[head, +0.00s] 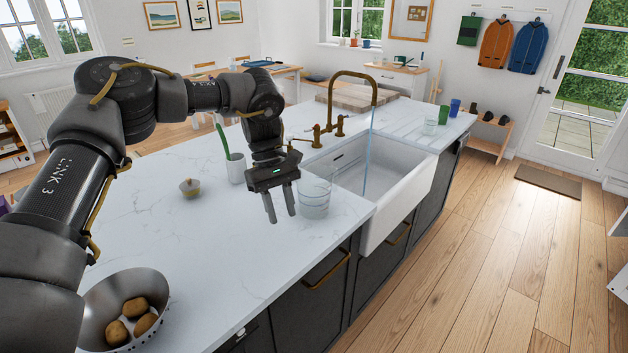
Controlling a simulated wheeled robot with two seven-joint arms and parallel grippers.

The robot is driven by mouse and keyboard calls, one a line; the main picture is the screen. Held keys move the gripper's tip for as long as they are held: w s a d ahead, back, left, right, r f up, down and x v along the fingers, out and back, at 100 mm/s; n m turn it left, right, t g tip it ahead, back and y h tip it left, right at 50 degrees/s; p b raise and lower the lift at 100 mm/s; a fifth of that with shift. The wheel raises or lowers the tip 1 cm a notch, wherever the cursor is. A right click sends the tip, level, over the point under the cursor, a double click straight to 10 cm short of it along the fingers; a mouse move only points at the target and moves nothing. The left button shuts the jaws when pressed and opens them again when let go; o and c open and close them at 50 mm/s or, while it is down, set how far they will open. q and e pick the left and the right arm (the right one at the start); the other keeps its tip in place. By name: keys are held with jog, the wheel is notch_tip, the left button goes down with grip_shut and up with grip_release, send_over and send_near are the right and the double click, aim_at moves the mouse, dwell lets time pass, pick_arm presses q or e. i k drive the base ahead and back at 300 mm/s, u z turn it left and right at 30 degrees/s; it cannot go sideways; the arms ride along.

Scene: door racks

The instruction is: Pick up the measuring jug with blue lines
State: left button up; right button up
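The clear measuring jug (315,198) stands upright on the white worktop, just left of the sink. It looks bluish in its lower part; its lines are too small to make out clearly. My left gripper (280,207) points down just left of the jug in the picture. Its two fingers are apart with nothing between them, and I cannot tell whether one touches the jug. My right gripper is not in view.
A white sink (398,185) with a brass tap (350,78) is right of the jug; a thin blue stream falls from the tap.

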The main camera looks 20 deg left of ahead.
aim_at(318, 191)
jog(key=i, duration=1.2)
jog(key=z, duration=0.1)
